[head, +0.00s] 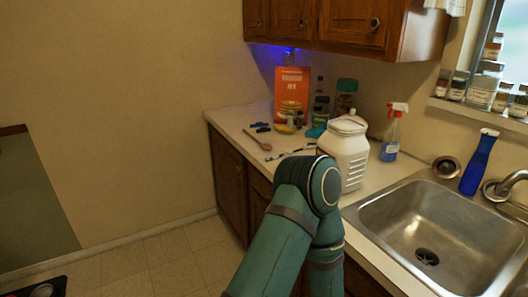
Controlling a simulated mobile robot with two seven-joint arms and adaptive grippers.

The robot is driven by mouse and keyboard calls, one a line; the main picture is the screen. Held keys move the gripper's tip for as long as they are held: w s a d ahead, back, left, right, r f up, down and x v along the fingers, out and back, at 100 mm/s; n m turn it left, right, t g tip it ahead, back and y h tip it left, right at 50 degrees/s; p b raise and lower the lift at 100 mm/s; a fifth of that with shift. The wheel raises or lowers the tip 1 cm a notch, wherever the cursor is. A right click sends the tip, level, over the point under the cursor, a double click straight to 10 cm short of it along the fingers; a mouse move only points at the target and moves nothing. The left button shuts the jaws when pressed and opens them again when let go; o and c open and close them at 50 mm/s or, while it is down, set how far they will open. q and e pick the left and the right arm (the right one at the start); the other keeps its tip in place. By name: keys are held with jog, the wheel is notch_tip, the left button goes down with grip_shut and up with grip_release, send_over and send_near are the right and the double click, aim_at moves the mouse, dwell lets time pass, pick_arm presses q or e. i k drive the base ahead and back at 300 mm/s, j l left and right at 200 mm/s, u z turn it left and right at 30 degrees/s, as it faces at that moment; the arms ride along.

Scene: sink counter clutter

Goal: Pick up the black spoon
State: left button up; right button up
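No spoon that is clearly black shows in the head view. A brown, wooden-looking spoon (257,141) lies on the counter (235,118) near its left edge. Small dark items (261,127) lie just behind it, too small to tell what they are. One of my arms rises from the bottom middle and bends at a joint in front of the counter, right of the spoon. I cannot tell which arm it is. No gripper fingers show in this view.
A white jug (343,153) stands behind my arm, with a spray bottle (394,132) to its right. An orange bag (291,95) and several jars stand at the back. The sink (435,235) is at right, with a blue bottle (478,162). Cabinets hang above.

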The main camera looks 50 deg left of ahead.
aim_at(309, 145)
jog(key=u, duration=1.35)
jog(key=z, duration=1.6)
jog(key=j+z, duration=0.1)
jog(key=j, duration=1)
jog(key=k+j+z, duration=0.15)
jog(key=j, duration=0.4)
jog(key=j+z, duration=0.1)
jog(key=j, duration=0.45)
jog(key=k+j, duration=0.1)
jog(key=j, duration=0.45)
jog(key=j+z, duration=0.15)
jog(key=j, duration=0.4)
jog(key=k, duration=0.05)
